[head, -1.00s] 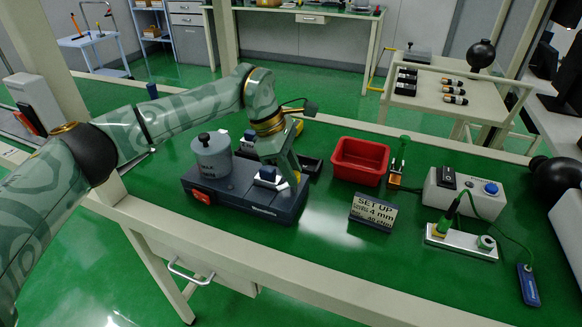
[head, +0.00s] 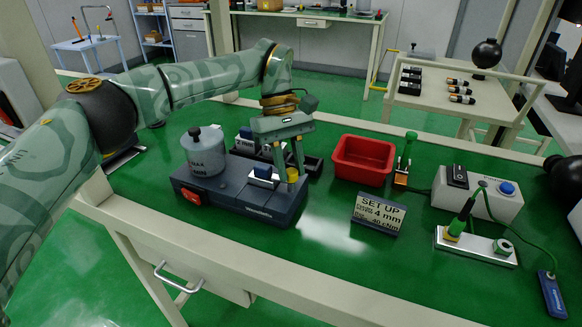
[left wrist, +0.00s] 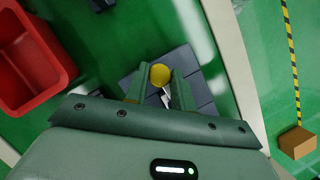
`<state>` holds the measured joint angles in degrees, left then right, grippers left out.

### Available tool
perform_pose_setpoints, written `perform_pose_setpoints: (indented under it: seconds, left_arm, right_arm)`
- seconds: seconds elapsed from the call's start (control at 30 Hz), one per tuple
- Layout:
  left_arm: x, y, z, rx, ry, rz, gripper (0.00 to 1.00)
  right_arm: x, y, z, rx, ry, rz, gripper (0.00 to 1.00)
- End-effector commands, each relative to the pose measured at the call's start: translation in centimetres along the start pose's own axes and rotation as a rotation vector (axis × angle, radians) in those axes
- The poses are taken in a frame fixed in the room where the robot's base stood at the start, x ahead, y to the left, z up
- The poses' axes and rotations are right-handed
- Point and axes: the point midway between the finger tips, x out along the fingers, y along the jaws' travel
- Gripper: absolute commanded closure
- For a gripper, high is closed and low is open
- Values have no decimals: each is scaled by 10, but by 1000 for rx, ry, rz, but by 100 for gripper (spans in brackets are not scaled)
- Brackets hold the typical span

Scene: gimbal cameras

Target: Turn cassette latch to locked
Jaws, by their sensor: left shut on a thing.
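The dark blue-grey device (head: 235,199) stands on the green bench and carries a grey round pot (head: 204,155), a white block with a blue top (head: 263,174) and a red button (head: 191,196). A yellow round knob (head: 292,175) is at its right end. My left gripper (head: 290,177) points down over that end, its fingers closed on the yellow knob. In the left wrist view the knob (left wrist: 160,74) sits between the two fingertips (left wrist: 160,84). Which part is the cassette latch, and its lock marking, I cannot tell. My right gripper is not in view.
A red bin (head: 362,162) stands right of the device, with a "SET UP 4 mm" sign (head: 379,214) in front. A block marked 2 mm (head: 245,141) and a black tray (head: 313,163) are behind the device. A switch box (head: 477,196) stands further right.

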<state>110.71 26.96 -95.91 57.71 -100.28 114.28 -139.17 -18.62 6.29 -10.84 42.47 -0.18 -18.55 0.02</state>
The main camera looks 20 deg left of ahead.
Motion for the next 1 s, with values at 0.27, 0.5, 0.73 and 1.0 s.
perform_pose_setpoints:
  seconds: [0.27,0.5,0.73,1.0]
  left_arm:
    - [0,1,-1,75,4,-30,98]
    - [0,1,-1,91,5,-35,98]
    - [0,1,-1,90,5,-35,98]
    - [0,1,0,89,3,-36,53]
  right_arm:
    - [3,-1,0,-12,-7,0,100]
    - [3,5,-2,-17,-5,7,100]
    - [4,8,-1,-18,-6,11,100]
    - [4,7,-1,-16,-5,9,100]
